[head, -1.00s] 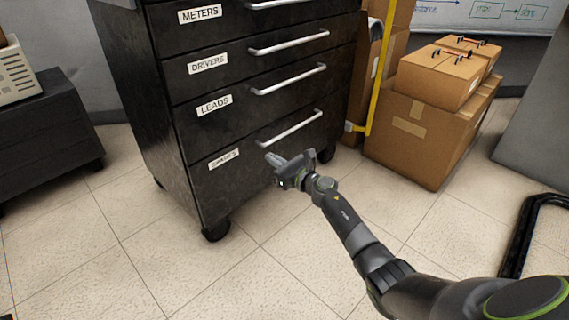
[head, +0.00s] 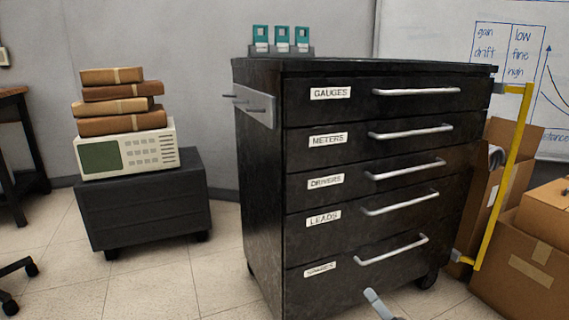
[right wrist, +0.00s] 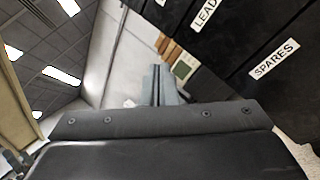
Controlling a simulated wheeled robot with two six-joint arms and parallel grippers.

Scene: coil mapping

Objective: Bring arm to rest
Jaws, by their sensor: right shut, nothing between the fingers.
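My right gripper (head: 376,302) shows only as grey fingertips at the bottom edge of the head view, in front of the lowest drawer. In the right wrist view its fingers (right wrist: 158,84) are together with nothing between them. A black drawer cabinet (head: 262,190) stands behind it with labels GAUGES, METERS, DRIVERS, LEADS and, in the right wrist view, SPARES (right wrist: 274,58). All its drawers look shut. The rest of my right arm is below the head view. My left gripper is out of view.
A low black cabinet (head: 150,215) at left bears a beige instrument (head: 128,150) with several brown boxes (head: 120,92) stacked on it. Tiled floor (head: 150,290) lies open at front left.

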